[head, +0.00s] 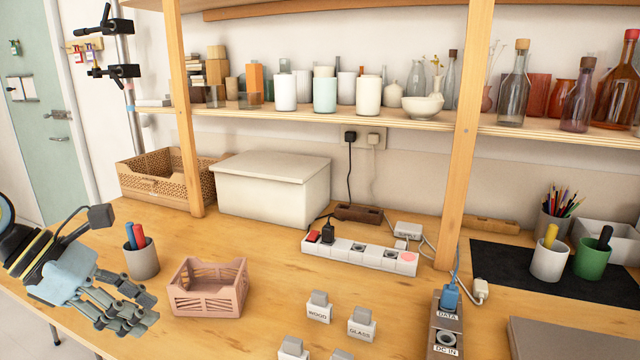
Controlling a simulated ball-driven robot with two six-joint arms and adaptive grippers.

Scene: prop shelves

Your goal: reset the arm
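My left gripper (143,310) is at the lower left in the head view, above the front of the wooden table (250,338). Its arm comes in from the left edge and its fingers point to the lower right. The fingers overlap in this view, so I cannot tell whether they are open or shut. I see nothing clearly held in them. The gripper is in front of a grey pen cup (142,262) and left of a pink slatted crate (208,302). My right gripper is out of view.
A power strip (345,252), a white lidded box (270,190) and a woven basket (150,180) stand toward the back. Small labelled blocks (362,328) are at front centre. A shelf post (465,150) rises at the right. Some table right of the crate is clear.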

